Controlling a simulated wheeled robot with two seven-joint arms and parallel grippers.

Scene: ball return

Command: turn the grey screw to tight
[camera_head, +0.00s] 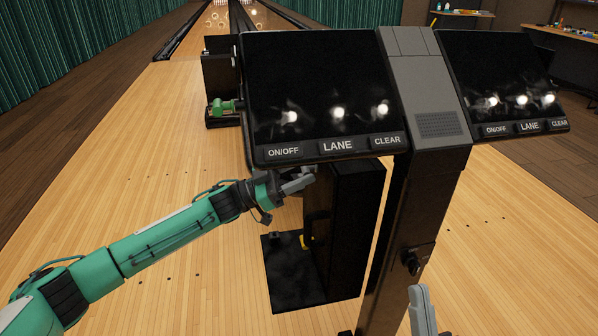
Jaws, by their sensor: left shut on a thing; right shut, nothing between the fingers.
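My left gripper (299,181) reaches in from the left, just under the lower edge of the left screen, at the upper left of an open black cabinet (358,215). Its grey fingers are shut at the cabinet's edge, on a small part that looks like the grey screw. The fingers cover most of that part, so how far it is turned cannot be seen. My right gripper (421,310) shows only in part at the bottom right, pointing up. It is shut and empty, apart from the console post.
The left screen (320,85) overhangs my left gripper closely. A grey-topped console post (425,85) with a dark knob (413,260) stands to the right. The wooden floor at left is clear.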

